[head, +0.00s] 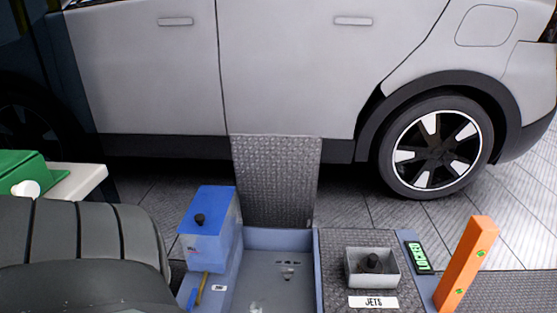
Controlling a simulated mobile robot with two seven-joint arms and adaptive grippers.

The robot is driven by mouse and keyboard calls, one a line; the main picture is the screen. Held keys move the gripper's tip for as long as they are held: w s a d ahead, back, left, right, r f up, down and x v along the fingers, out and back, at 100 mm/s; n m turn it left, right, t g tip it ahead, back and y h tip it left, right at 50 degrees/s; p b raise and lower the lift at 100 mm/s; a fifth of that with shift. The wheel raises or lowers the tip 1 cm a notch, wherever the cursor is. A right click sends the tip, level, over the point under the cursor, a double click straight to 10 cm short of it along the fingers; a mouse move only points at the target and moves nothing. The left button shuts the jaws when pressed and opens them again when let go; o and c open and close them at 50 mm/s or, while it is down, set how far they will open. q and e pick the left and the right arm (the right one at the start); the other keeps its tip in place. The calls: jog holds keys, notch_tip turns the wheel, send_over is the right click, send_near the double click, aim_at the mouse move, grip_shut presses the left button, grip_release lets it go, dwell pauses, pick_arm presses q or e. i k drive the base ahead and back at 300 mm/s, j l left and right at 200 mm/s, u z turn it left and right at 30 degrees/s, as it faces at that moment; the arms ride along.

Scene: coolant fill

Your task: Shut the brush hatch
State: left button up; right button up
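A dark grey textured lid (275,180), which appears to be the brush hatch, stands upright, open, at the back edge of an open blue-grey compartment (262,300). The compartment floor shows a few small slots and marks. A second textured panel (336,252), to the right, lies flat and carries a white label reading JETS (373,302). Neither of my grippers is in view.
A blue box with a black knob (209,225) stands left of the compartment. A metal tray with a black knob (372,268) sits on the flat panel. An orange post (465,265) leans at right. A silver car (290,70) stands behind. Dark ribbed cushion-like shapes (75,250) fill the lower left.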

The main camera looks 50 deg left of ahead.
aim_at(277, 183)
jog(key=i+l+z, duration=0.15)
jog(key=l, duration=0.2)
jog(key=i+l+z, duration=0.15)
jog(key=l, duration=0.25)
jog(key=i+l+z, duration=0.2)
jog(key=i+l, duration=0.25)
jog(key=i+l+z, duration=0.15)
jog(key=i+l, duration=0.2)
jog(key=i, duration=0.35)
jog(key=i+u, duration=0.5)
jog(key=i, duration=0.2)
jog(key=i+l+u, duration=0.2)
jog(key=i+u, duration=0.25)
jog(key=i, duration=0.25)
jog(key=i+j+u, duration=0.1)
jog(key=i+u, duration=0.8)
jog(key=i+l+u, duration=0.2)
jog(key=u, duration=0.25)
jog(key=i+u, duration=0.4)
jog(key=i+l+u, duration=0.1)
jog(key=u, duration=0.35)
jog(key=i+l+u, duration=0.25)
jog(key=u, duration=0.15)
jog(key=i+l+u, duration=0.3)
jog(key=u, duration=0.15)
jog(key=i+l+u, duration=0.15)
jog(key=l+u, duration=0.25)
jog(key=i+l+u, duration=0.15)
jog(key=l+u, duration=0.3)
jog(key=j, duration=0.1)
